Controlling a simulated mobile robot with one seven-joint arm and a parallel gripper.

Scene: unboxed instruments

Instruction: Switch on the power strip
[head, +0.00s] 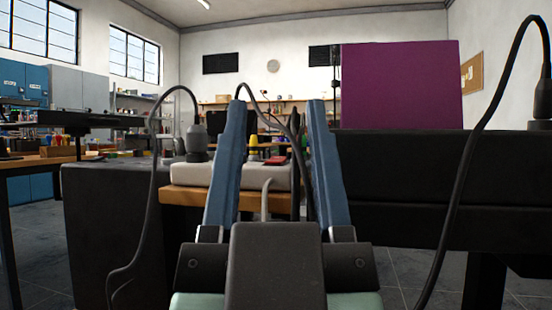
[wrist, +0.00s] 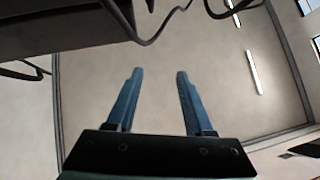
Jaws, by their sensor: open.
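A pale, long power strip (head: 190,174) lies on a wooden ledge in the head view, behind my gripper's fingers. A dark plug (head: 196,143) with a black cord stands in its left part. A small dark red piece (head: 276,160) shows at its right part between my fingers; I cannot tell whether it is the switch. My gripper (head: 278,102) is open and empty, its blue fingers pointing up in front of the strip and partly hiding it. The gripper also shows open in the wrist view (wrist: 160,72), where the strip cannot be made out.
Black cords (head: 160,160) loop up on the left and behind the fingers, and another cord (head: 460,190) hangs at the right. A dark block (head: 110,220) stands left and a long black body (head: 450,190) right. A purple panel (head: 400,85) rises behind.

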